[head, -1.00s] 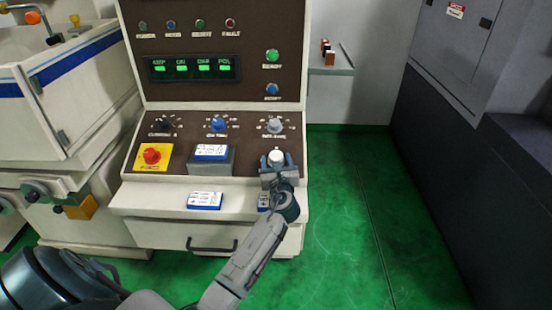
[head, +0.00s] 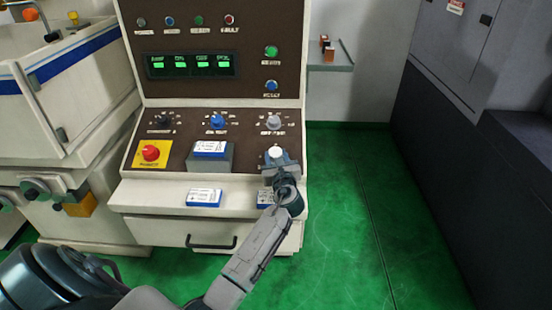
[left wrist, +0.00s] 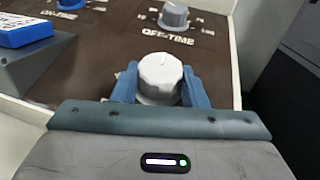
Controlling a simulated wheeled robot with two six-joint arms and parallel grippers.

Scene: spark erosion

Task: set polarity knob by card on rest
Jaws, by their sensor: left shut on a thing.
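The polarity knob is the white knob (head: 276,153) at the lower right of the console's brown panel. In the left wrist view it is a ribbed white knob (left wrist: 160,76) with a pointer line on top. My left gripper (head: 279,163) has its blue fingers on both sides of the knob and is shut on it. A blue and white card (head: 210,149) leans on the grey rest (head: 211,165) left of the knob. My right gripper is in neither view.
Black (head: 164,124), blue (head: 217,122) and grey (head: 273,121) knobs line the panel above. A red emergency button (head: 151,153) sits on a yellow plate. Another card (head: 204,197) lies on the ledge; one more is partly hidden behind my arm. Green floor is free at right.

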